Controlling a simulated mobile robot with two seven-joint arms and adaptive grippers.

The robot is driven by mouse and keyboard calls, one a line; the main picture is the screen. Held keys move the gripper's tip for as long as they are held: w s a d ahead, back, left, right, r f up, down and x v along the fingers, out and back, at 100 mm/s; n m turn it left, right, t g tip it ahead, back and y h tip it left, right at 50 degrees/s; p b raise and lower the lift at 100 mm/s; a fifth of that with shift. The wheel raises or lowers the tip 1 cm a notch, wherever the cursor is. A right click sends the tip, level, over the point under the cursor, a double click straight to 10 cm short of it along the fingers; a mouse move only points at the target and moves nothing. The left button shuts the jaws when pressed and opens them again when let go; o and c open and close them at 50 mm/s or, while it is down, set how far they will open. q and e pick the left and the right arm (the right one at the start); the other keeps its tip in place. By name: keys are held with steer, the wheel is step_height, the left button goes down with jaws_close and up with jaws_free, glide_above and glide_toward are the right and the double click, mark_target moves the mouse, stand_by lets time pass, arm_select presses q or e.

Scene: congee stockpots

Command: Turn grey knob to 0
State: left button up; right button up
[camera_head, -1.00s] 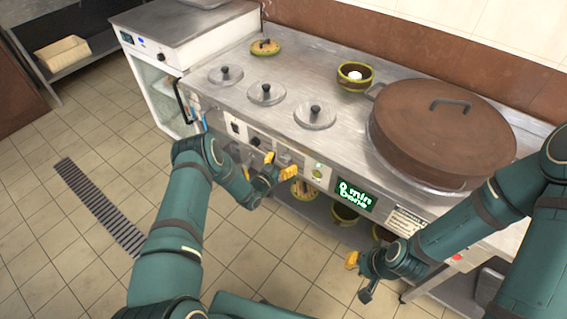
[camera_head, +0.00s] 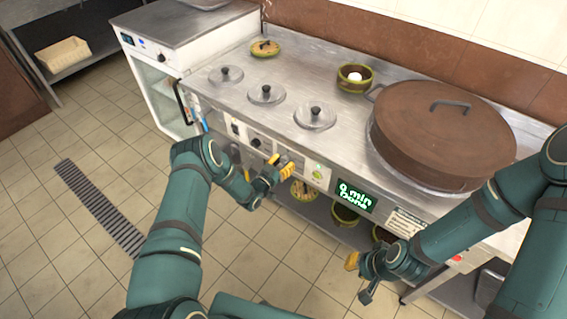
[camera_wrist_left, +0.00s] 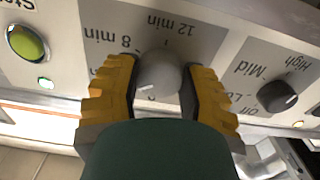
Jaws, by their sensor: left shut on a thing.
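The grey knob (camera_wrist_left: 158,72) sits on the cooker's front panel between the yellow fingers of my left gripper (camera_wrist_left: 158,90), which is shut on it. A white mark on the knob points down and slightly left in the left wrist view. The upside-down label "12 min" is above the knob and "8 min" is to its left. Any label below is hidden by the gripper. In the head view my left gripper (camera_head: 284,168) is at the panel and covers the knob. The green display (camera_head: 355,197) appears to read "0 min Done". My right gripper (camera_head: 358,277) hangs away from the panel.
A black knob (camera_wrist_left: 277,97) marked Mid and High is beside the grey knob. A green button (camera_wrist_left: 26,43) is on the other side. A large brown lidded pot (camera_head: 440,135), several small lids and a bowl (camera_head: 355,78) with a white item are on the counter.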

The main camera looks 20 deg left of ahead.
arm_select(q)
steer(key=n, duration=0.6)
steer(key=shift+n, duration=0.3)
steer(key=shift+d+r+n, duration=0.1)
steer(key=shift+n, duration=2.1)
steer(key=o, duration=1.2)
steer(key=shift+o, duration=0.2)
steer(key=shift+s, duration=0.1)
steer(key=v, duration=1.1)
steer(key=shift+s, duration=0.4)
